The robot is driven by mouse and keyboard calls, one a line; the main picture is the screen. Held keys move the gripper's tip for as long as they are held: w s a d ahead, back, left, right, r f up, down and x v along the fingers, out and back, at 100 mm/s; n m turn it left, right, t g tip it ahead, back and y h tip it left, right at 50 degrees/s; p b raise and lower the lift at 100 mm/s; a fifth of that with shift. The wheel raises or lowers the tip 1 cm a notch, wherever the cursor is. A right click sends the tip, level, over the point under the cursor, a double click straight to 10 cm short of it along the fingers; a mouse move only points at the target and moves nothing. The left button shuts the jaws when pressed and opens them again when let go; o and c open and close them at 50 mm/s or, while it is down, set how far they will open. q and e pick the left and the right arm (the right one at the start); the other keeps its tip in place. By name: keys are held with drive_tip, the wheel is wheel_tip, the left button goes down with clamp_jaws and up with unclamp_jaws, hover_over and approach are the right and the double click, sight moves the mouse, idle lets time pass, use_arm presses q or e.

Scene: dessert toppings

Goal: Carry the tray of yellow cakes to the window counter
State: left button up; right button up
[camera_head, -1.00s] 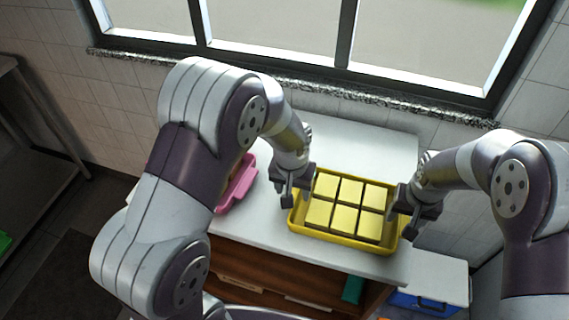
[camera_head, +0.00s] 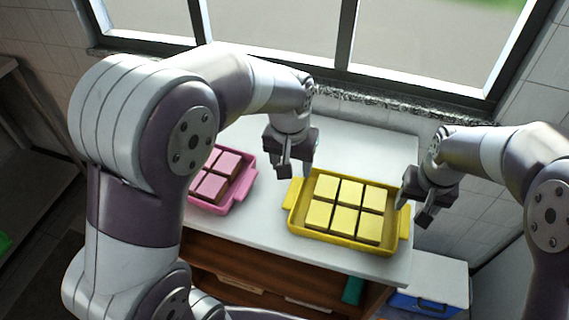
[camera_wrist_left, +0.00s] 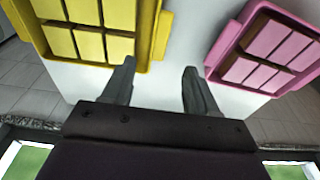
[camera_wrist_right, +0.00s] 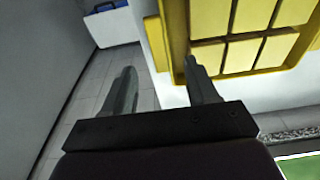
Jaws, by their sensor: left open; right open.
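The yellow tray (camera_head: 324,236) holds several yellow cakes (camera_head: 348,192) and rests on the white counter (camera_head: 360,140) under the window. The tray also shows in the left wrist view (camera_wrist_left: 147,40) and in the right wrist view (camera_wrist_right: 180,35). My left gripper (camera_head: 293,172) is open and empty, above the counter, just behind the tray's left end and apart from it. In the left wrist view my left fingers (camera_wrist_left: 160,80) hang between the yellow and pink trays. My right gripper (camera_head: 412,212) is open beside the tray's right handle; I cannot tell whether it touches.
A pink tray (camera_head: 241,193) with pink-topped cakes stands to the left on the counter, partly hidden by my left arm. The window sill (camera_head: 400,107) runs behind. A blue box (camera_head: 425,303) stands low at the right. The counter's back middle is clear.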

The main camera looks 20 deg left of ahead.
drive_tip(key=shift+s+r, duration=0.2)
drive_tip(key=shift+r, duration=0.95)
drive_tip(key=shift+s+r, duration=0.15)
drive_tip(key=shift+r, duration=1)
